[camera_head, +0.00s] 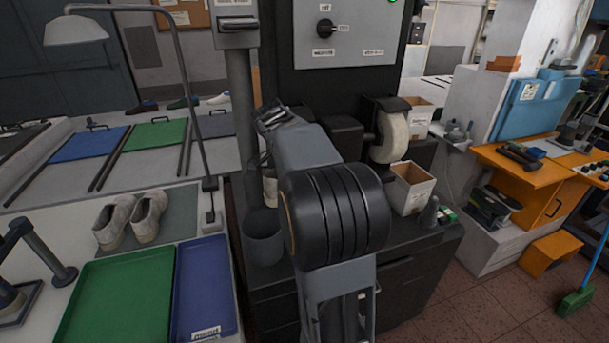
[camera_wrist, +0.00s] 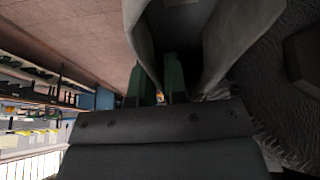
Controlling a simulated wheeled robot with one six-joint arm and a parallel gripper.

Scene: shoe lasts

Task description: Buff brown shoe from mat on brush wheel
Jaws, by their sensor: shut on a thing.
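In the wrist view my gripper (camera_wrist: 158,80) has its dark green fingers shut on a grey-brown shoe (camera_wrist: 232,45), whose pale sides rise past the fingers. Most of the shoe lies outside the frame. A dark, bristly surface, seemingly the brush wheel (camera_wrist: 262,75), is close beside the shoe on the right; whether they touch I cannot tell. In the head view my arm hides the gripper, the held shoe and the dark brush. A pair of pale grey shoes (camera_head: 131,219) stands on a grey mat (camera_head: 181,212) at left.
A pale wheel (camera_head: 390,138) sits on the machine's right side, above an open white box (camera_head: 411,188). A dark bin (camera_head: 263,238) stands at the bench's left. Green (camera_head: 118,298) and blue (camera_head: 203,286) trays lie at lower left, near a lamp (camera_head: 76,28).

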